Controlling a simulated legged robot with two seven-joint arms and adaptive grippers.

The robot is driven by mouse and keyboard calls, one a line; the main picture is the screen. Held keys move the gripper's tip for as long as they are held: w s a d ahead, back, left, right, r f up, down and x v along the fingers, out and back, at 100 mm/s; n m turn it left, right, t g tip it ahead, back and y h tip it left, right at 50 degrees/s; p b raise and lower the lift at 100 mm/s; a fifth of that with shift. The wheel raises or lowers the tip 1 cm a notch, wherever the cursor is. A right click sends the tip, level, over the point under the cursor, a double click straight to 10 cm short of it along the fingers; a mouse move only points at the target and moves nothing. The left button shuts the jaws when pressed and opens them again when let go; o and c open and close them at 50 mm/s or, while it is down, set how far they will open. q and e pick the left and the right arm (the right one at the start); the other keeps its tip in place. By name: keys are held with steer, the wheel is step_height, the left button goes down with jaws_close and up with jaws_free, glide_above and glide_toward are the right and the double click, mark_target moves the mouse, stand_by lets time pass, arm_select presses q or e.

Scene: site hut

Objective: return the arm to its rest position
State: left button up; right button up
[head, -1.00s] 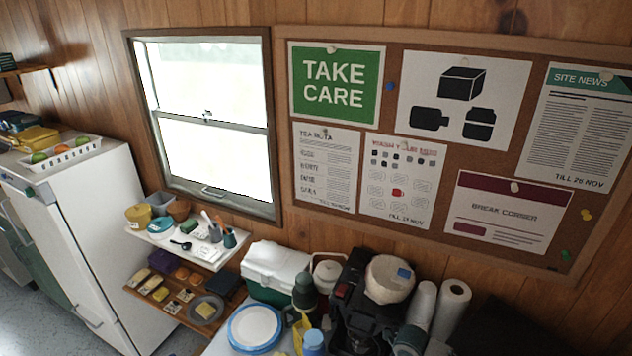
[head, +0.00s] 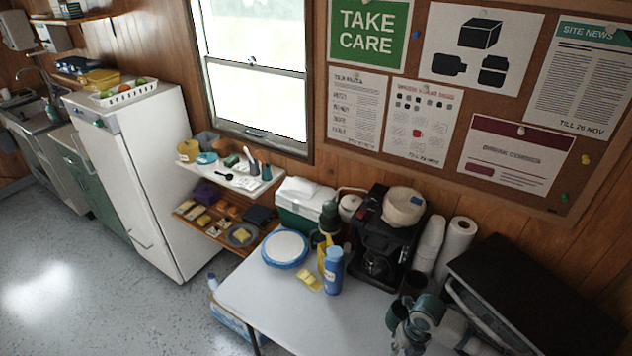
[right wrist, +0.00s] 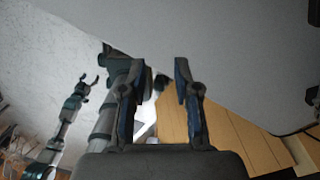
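My right gripper (right wrist: 160,68) shows in the right wrist view with its two dark fingers apart and nothing between them. A slim grey arm at the left of that view ends in a small claw, which looks like my left gripper (right wrist: 90,84); its fingers are apart and empty.
The white table (head: 312,312) carries a blue-rimmed plate stack (head: 285,249), a blue bottle (head: 333,270), a coffee maker (head: 378,240), paper rolls (head: 455,247) and a dark box-shaped appliance (head: 535,300). Floor at left is clear.

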steer(key=s+a+f+m+t+y, duration=0.1)
steer(key=s+a+f+m, duration=0.25)
steer(key=a+m, duration=0.35)
steer(key=s+a+f+m+t+y, duration=0.1)
steer(key=s+a+f+m+t, duration=0.3)
steer(key=m, duration=0.6)
steer(key=s+d+f+m+g+h, duration=0.1)
steer(key=s+d+m+h, duration=0.1)
steer(key=s+d+m, duration=0.55)
steer(key=s+d+m+g+h, duration=0.15)
steer(key=s+m, duration=0.35)
steer(key=m, duration=0.5)
steer(key=s+f+x, duration=0.1)
steer(key=s+x, duration=0.2)
steer(key=x, duration=0.8)
steer(key=s+a+x, duration=0.1)
steer(key=s+x, duration=0.1)
steer(key=x, duration=0.9)
arm_select(q)
steer(key=shift+w, duration=0.45)
arm_select(e)
steer(key=s+d+f+g, duration=0.1)
steer(key=s+d+f, duration=0.1)
steer(key=s+f, duration=1.5)
step_height(320, 180, down, 2)
steer(key=shift+s+d+f+n+g, duration=0.15)
steer(key=shift+s+d+n+g, duration=0.2)
steer(key=shift+s+d, duration=0.05)
